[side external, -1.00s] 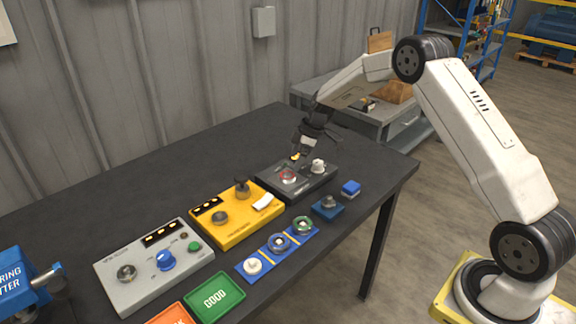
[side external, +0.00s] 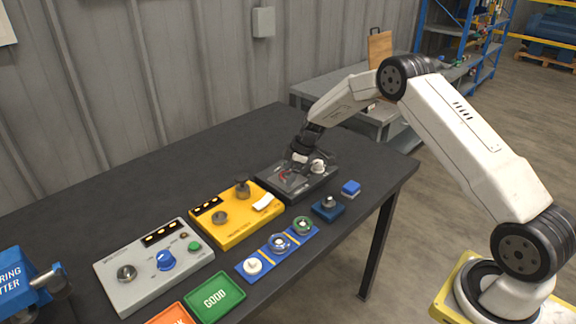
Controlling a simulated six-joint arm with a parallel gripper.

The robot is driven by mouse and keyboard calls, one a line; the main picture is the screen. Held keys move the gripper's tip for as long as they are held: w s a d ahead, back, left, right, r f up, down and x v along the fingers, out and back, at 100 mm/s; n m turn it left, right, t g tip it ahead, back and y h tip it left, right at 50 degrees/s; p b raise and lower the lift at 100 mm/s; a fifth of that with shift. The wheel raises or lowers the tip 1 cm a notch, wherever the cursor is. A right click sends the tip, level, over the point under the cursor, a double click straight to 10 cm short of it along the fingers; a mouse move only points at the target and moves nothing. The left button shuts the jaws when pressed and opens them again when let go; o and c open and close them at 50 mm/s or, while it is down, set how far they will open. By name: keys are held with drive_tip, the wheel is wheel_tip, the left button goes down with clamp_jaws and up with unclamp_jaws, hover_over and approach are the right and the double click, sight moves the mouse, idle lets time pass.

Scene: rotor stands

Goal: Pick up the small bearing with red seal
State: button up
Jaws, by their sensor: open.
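The small bearing with red seal (side external: 283,176) sits on the dark grey station (side external: 318,183) at the back right of the row of devices. Only a bit of red shows now, because my gripper (side external: 290,169) is in front of it and right over it. My gripper is open and points down, with its fingers at or around the bearing. I cannot tell whether the fingers touch it. A white knob (side external: 318,166) stands on the same station, just right of the gripper.
A yellow station (side external: 238,228) and a light grey station (side external: 125,290) stand to the left. A blue tray (side external: 254,278) with round parts, a green GOOD tray (side external: 216,297) and small blue blocks (side external: 350,188) lie in front. The table behind the stations is clear.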

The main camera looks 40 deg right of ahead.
idle(0.4)
clamp_jaws()
drive_tip(key=shift+r, duration=0.25)
drive_tip(key=shift+r, duration=0.55)
drive_tip(key=s+a+r, duration=0.2)
drive_tip(key=s+r, duration=0.9)
drive_tip(key=s, duration=0.2)
drive_tip(key=shift+s+r, duration=0.25)
drive_tip(key=shift+s, duration=0.15)
drive_tip(key=shift+a, duration=0.1)
